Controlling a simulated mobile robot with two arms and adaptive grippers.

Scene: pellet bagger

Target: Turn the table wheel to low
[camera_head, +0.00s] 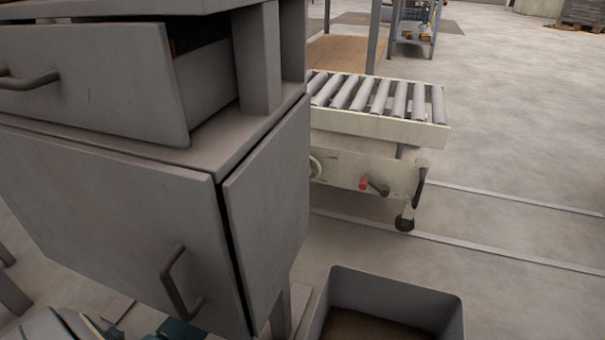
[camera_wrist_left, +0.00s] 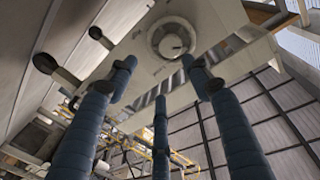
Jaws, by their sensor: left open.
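The roller table (camera_head: 378,122) stands behind the grey cabinet in the head view. Its pale round wheel (camera_head: 316,165) is on the near side panel, partly hidden by the cabinet's edge. A pale panel with a round wheel or dial (camera_wrist_left: 171,38) fills the top of the left wrist view; it looks like the same wheel. My left gripper (camera_wrist_left: 158,78) has its blue fingers spread, with nothing between them. The wheel lies beyond the fingertips and seems apart from them. I cannot make out any setting mark. My left gripper is not recognisable in the head view.
A crank with a red grip (camera_head: 364,183) sits right of the wheel on the table's side. The grey cabinet (camera_head: 110,210) with an open drawer blocks the left. A grey bin (camera_head: 395,290) stands in front. Floor to the right is clear.

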